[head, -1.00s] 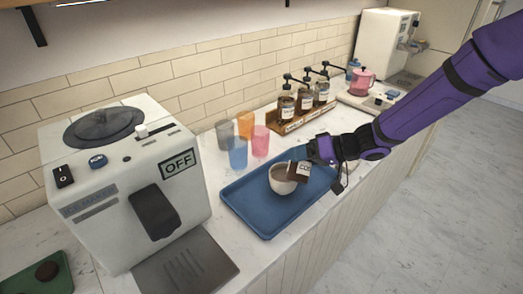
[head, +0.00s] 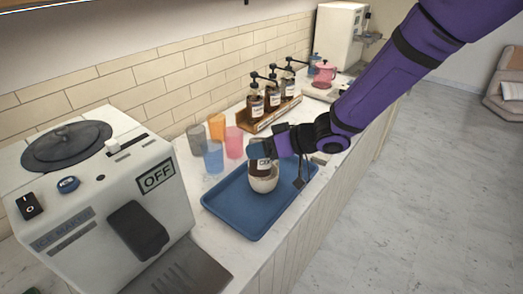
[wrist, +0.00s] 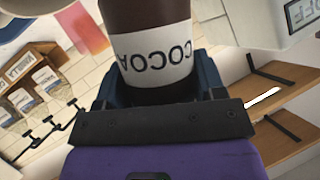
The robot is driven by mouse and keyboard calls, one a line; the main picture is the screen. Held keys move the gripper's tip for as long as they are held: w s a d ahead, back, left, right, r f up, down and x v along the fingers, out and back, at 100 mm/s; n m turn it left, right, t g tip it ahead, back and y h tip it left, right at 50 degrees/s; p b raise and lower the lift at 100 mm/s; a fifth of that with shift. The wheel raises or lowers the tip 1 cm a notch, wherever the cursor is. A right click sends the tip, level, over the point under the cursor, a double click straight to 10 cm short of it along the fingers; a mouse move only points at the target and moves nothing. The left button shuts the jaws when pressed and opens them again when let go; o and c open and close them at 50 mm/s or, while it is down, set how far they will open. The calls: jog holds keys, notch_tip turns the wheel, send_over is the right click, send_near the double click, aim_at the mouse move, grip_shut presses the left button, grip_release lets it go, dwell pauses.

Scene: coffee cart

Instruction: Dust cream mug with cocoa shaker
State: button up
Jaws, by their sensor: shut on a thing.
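The cocoa shaker (head: 261,167), brown with a white COCOA label, is held in my gripper (head: 268,149). In the wrist view the shaker (wrist: 150,55) stands between the dark jaws (wrist: 155,92), which are shut on it. The cream mug (head: 265,184) stands upright on the blue tray (head: 234,215). In the head view the shaker overlaps the mug's far rim and the mug's opening is mostly hidden. I cannot tell whether they touch. A pale curved edge at the wrist view's top left may be the mug (wrist: 18,12).
Several coloured cups, including a pink one (head: 234,142), stand behind the tray. A wooden rack (head: 268,118) of pump bottles is farther back. The ice maker (head: 95,190), showing OFF, stands at left. The tray's near part is clear.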

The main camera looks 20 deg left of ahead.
jog(key=shift+s+d+r+n+t+y, duration=0.1)
jog(key=shift+s+r+n+t+y, duration=0.05)
jog(key=shift+s+r+n+t, duration=0.35)
jog(key=shift+s+d+r+n+t+y, duration=0.1)
jog(key=shift+s+r+n+t+y, duration=0.15)
jog(key=shift+r+n, duration=0.35)
jog(key=shift+s+r+n+t+y, duration=0.1)
jog(key=shift+s+r+n+t, duration=0.3)
jog(key=shift+r, duration=0.25)
jog(key=shift+w, duration=0.1)
